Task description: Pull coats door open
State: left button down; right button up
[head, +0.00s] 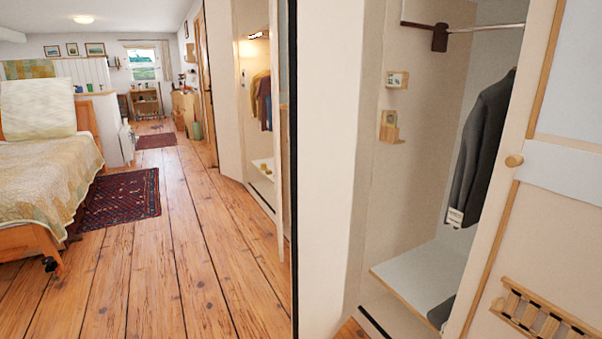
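The coats door (535,210) is at the right, a pale panel with wooden edging, a light blue-grey band and a round wooden knob (514,160). To the left of its edge the closet is exposed, with a dark coat (482,145) hanging from a metal rail (500,27). The door's right part runs out of the picture, so I cannot tell how far it stands open. Neither of my grippers shows in the head view.
A slatted wooden rack (540,315) is low on the door. Inside the closet is a pale shelf (415,275). At the left, a bed (45,170), a dark red rug (122,199) and clear plank floor (150,270) show; a dark vertical edge (294,200) separates this side from the closet.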

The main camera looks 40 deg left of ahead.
aim_at(334, 48)
jog(key=u, duration=0.5)
jog(key=i, duration=1)
jog(key=u, duration=0.7)
